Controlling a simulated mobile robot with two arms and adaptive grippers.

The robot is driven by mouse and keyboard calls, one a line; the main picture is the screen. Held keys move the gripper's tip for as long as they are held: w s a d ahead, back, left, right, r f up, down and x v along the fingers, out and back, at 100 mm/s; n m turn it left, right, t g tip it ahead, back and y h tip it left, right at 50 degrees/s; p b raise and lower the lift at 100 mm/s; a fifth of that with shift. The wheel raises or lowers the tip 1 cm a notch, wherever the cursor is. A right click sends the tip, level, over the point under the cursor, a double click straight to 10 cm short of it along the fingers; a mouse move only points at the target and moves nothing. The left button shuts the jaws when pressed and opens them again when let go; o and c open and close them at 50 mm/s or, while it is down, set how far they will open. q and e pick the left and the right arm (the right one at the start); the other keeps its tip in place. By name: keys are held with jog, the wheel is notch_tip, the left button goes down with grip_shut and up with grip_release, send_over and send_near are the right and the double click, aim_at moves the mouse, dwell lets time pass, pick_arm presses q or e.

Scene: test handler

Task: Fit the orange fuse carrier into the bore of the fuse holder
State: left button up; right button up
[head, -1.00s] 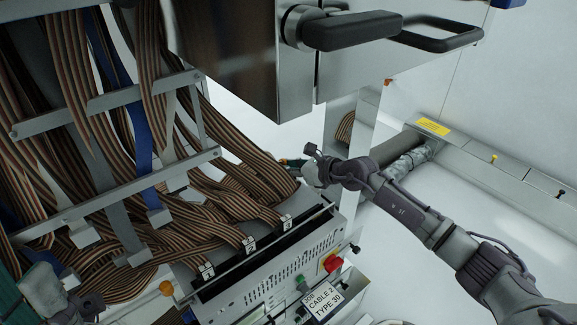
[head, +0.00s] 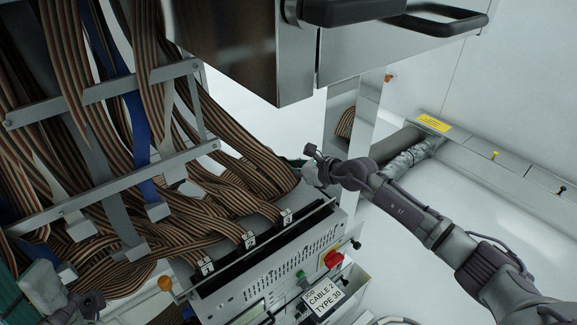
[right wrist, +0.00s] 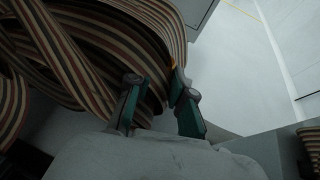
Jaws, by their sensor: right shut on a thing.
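My right gripper (head: 293,162) is at the far right end of the slotted panel, by the striped ribbon cables. Its green fingers (right wrist: 160,92) show in the right wrist view, close against a striped cable. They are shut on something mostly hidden. A small orange sliver, apparently the orange fuse carrier (right wrist: 173,64), shows by the right finger. I cannot make out the fuse holder or its bore in either view. My left gripper (head: 85,305) is partly in view at the lower left corner, and its fingers cannot be made out.
Striped ribbon cables (head: 235,172) hang through metal brackets (head: 115,195) on the left. A metal box with a dark handle (head: 350,10) overhangs the top.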

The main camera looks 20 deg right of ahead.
jog(key=shift+f+b, duration=0.35)
jog(key=shift+f, duration=0.35)
jog(key=o, duration=0.9)
jog(key=shift+d, duration=0.1)
jog(key=v, duration=1.1)
jog(key=shift+s+d+r, duration=0.15)
jog(key=shift+s+r, duration=0.05)
jog(key=shift+s, duration=0.15)
jog(key=shift+d, duration=0.1)
